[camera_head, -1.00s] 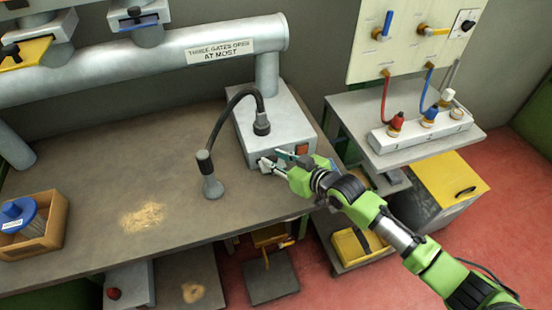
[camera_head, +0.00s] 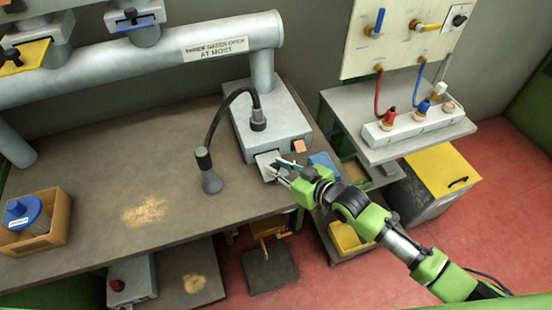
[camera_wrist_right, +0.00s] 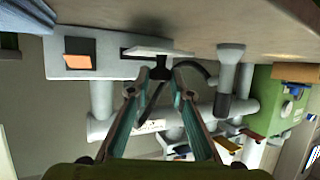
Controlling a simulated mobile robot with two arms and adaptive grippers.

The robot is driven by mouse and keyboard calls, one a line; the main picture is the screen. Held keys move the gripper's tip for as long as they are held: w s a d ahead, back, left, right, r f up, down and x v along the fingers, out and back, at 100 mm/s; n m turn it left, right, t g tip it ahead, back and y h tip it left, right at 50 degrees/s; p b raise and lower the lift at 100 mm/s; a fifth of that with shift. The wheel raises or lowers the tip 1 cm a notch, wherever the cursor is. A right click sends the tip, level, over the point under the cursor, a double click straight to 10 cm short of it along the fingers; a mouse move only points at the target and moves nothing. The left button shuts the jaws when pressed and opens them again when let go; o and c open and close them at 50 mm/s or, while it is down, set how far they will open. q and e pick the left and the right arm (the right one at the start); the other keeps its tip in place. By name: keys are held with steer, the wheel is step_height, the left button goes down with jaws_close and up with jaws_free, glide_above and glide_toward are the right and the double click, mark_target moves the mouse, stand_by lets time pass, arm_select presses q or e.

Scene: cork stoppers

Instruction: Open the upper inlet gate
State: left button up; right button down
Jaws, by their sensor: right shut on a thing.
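The grey metal box (camera_head: 275,128) stands on the bench, with the large pipe running down to its top. A flat grey gate plate (camera_head: 268,160) sticks out of its front face. In the right wrist view this plate (camera_wrist_right: 158,50) juts from the box and has a dark handle (camera_wrist_right: 160,72). My right gripper (camera_head: 284,169) is at the plate's front, shut on the dark handle; its fingers (camera_wrist_right: 157,82) are on either side of it. An orange square (camera_head: 299,146) on the box front is bright. My left gripper is not in view.
A black flexible hose (camera_head: 216,120) stands left of the box. A wooden crate (camera_head: 58,215) with a blue-lidded jar is at the bench's left. A shelf with a white block (camera_head: 410,128) is at the right. The pipe's sign (camera_head: 215,50) reads "three gates open at most".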

steer(key=shift+w, duration=0.15)
steer(key=c, duration=2.1)
jaws_free()
steer(key=v, duration=1.2)
steer(key=shift+a, duration=0.1)
